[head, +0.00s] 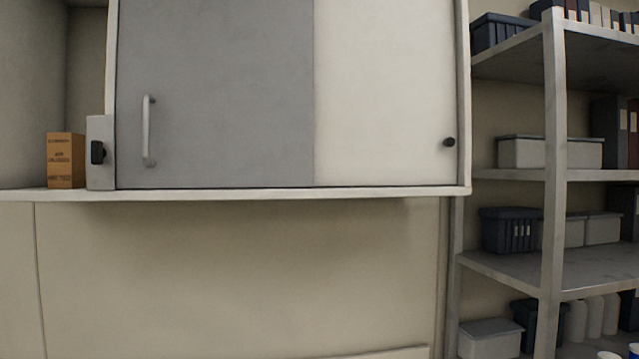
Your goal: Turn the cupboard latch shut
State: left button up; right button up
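A wall cupboard (300,193) fills the upper middle of the head view. Its front has a grey door (225,90) with a vertical bar handle (147,130) and a cream panel (385,90) to the right. A black latch-like knob (97,152) sits on a pale grey block (101,175) at the grey door's left edge. It looks upright. A small black knob (449,142) is on the cream panel's right edge. I cannot tell from here which one is the latch or whether it is engaged. Neither gripper is in view.
An orange-brown box (66,160) stands on the open ledge left of the pale block. A metal shelf rack (553,150) with bins, bottles and binders stands at the right. The wall below the cupboard is clear.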

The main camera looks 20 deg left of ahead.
aim_at(98, 153)
jog(key=u, duration=1.2)
jog(key=k+j+z, duration=0.15)
jog(key=k+j, duration=0.15)
